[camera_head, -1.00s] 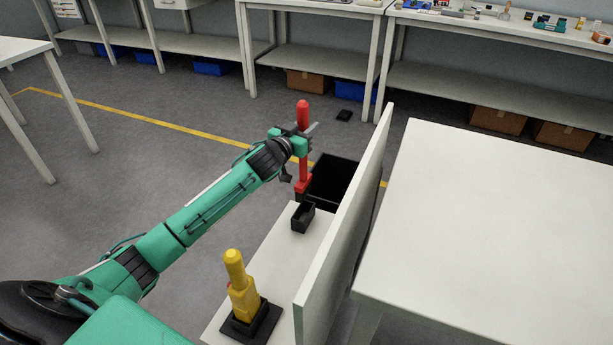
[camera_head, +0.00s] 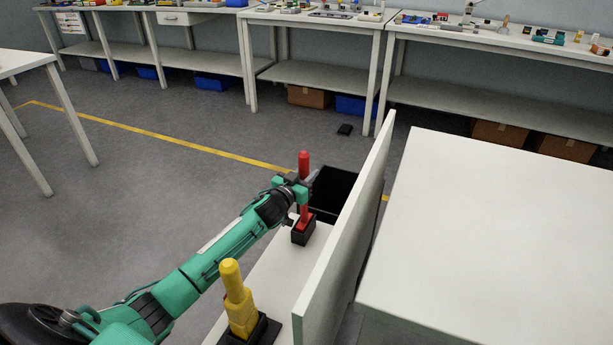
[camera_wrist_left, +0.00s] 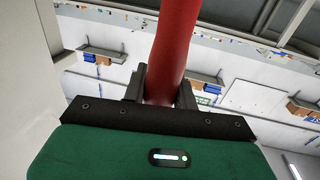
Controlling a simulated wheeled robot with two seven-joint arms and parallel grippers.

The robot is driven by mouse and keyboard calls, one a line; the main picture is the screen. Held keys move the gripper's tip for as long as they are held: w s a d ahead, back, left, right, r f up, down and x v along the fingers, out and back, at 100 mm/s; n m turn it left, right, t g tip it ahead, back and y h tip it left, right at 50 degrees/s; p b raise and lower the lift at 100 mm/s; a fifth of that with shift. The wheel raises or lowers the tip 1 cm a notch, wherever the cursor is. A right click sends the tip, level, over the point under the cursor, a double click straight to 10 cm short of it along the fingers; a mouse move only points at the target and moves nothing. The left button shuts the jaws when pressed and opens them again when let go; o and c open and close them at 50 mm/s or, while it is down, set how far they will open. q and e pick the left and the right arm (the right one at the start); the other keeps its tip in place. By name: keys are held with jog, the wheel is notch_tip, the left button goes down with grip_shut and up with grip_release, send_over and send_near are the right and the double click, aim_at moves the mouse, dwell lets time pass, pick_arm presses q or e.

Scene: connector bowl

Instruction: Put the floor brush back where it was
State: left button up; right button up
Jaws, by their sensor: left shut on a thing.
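The floor brush, with its upright red handle (camera_head: 304,163), stands at the far end of the white shelf (camera_head: 262,280). My left gripper (camera_head: 303,184) is shut around the handle partway up. In the left wrist view the red shaft (camera_wrist_left: 174,45) sits between the two dark fingers. The brush's lower red end is at the mouth of a small black holder (camera_head: 302,237). It appears to be inside the holder, but I cannot tell whether it rests on the bottom. My right gripper is not in view.
A yellow-handled tool (camera_head: 236,297) stands in a black holder nearer to me on the same shelf. A white upright panel (camera_head: 350,240) runs along the shelf's right side. A black bin (camera_head: 332,190) is just beyond the holder. A white table (camera_head: 500,230) is at the right.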

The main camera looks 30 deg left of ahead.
pick_arm(q)
jog(key=shift+f, duration=0.15)
jog(key=o, duration=1)
jog(key=shift+c, duration=0.2)
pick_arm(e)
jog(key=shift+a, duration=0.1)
pick_arm(q)
jog(key=shift+r, duration=0.25)
jog(key=s+a+p, duration=0.1)
jog(key=s, duration=1.1)
jog(key=shift+p, duration=0.4)
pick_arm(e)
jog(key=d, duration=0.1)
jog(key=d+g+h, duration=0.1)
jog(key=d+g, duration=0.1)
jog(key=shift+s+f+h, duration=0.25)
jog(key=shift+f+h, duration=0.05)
pick_arm(q)
jog(key=shift+a+f, duration=0.1)
